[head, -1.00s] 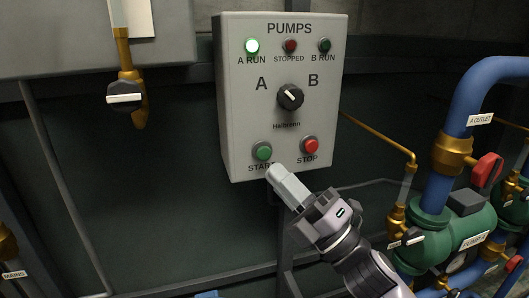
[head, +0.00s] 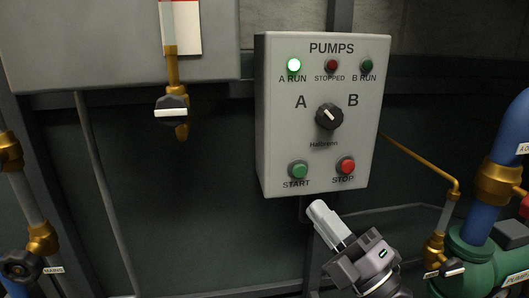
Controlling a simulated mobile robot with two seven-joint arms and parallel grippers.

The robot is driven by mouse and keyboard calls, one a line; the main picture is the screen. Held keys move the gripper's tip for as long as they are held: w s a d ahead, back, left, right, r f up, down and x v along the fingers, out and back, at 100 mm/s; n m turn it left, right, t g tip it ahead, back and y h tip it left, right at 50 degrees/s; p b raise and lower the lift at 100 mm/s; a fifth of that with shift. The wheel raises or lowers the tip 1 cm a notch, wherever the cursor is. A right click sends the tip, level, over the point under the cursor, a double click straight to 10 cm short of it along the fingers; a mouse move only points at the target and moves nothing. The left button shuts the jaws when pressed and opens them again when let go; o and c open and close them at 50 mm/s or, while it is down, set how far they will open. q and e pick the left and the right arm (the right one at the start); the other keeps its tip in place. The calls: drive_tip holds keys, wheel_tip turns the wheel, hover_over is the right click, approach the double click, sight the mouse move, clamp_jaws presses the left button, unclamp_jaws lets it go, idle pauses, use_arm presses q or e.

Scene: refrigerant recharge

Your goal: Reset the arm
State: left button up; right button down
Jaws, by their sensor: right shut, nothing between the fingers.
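My right gripper (head: 320,208) is shut and empty. It points up and to the left, just below the bottom edge of the grey pump control box (head: 318,235) in the head view, and appears apart from it. The box carries a green START button (head: 299,170), a red STOP button (head: 346,166) and a black selector knob (head: 329,116) turned toward A. The STOPPED lamp (head: 332,65) and B RUN lamp (head: 367,65) look dark. My left gripper is not in view.
A brass valve with a black and white handle (head: 171,112) hangs at the upper left. A brass pipe with a valve tagged MAINS (head: 22,265) is at the left edge. Blue pipe (head: 511,150) and a green pump (head: 478,262) stand at the right. Space left of the box is clear.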

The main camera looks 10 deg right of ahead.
drive_tip(key=s+d+f+m+g+h+p, duration=0.1)
drive_tip(key=s+d+f+m+g+h, duration=0.15)
drive_tip(key=f+m, duration=0.5)
drive_tip(key=s+d+f+m+g+h, duration=0.1)
drive_tip(key=s+f+m+g+h, duration=0.2)
drive_tip(key=f, duration=0.8)
drive_tip(key=s+d+f+m+g+h+p, duration=0.1)
drive_tip(key=s+f+m+h, duration=0.1)
drive_tip(key=f+m+h, duration=0.5)
drive_tip(key=s+f+m+g+y, duration=0.2)
drive_tip(key=s+f+m+g, duration=0.1)
drive_tip(key=s+f, duration=0.5)
wheel_tip(320, 180, down, 2)
drive_tip(key=shift+s+d, duration=0.3)
drive_tip(key=shift+m+y, duration=0.25)
